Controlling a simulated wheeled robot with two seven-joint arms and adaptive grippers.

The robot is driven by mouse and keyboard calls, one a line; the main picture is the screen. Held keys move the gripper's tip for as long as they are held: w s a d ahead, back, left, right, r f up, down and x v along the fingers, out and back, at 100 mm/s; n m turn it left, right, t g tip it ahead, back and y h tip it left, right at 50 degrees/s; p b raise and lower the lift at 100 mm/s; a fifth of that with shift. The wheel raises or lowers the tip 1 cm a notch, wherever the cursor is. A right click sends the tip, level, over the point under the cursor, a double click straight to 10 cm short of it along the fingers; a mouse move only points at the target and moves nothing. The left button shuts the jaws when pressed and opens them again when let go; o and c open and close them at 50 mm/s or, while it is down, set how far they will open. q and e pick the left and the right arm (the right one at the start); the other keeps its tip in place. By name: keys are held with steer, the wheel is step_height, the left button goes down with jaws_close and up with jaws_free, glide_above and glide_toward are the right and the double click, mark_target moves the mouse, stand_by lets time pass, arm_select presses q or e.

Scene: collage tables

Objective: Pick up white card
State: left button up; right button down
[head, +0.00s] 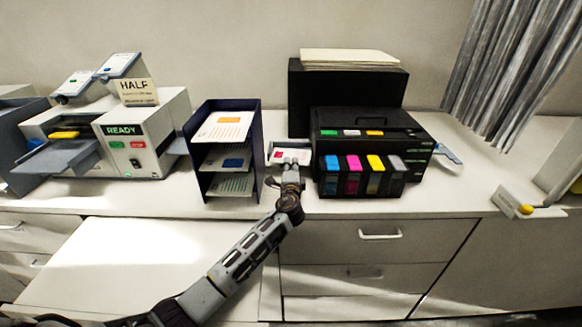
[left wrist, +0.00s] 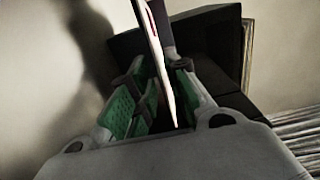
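A white card (head: 277,154) with a pink-red mark lies in the gap between the dark blue shelf unit and the black printer. My left gripper (head: 291,163) reaches over its near edge in the head view. In the left wrist view the card (left wrist: 158,60) is seen nearly edge-on, between the two green-padded fingers (left wrist: 160,85). The fingers are partly apart, with dark gaps seeming to show beside the card; firm contact is not clear. My right gripper is in neither view.
The blue shelf unit (head: 257,150) with printed sheets stands close left of my gripper. The black printer (head: 408,130) with coloured cartridges stands close right. A white machine (head: 165,120) marked READY is farther left. Counter room (head: 460,190) is free right of the printer.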

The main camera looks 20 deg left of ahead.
arm_select(q)
steer(key=shift+w, duration=0.15)
jaws_close()
stand_by(0.4)
steer(key=shift+r+p, duration=1)
steer(key=shift+r, duration=0.35)
steer(key=shift+f, duration=0.1)
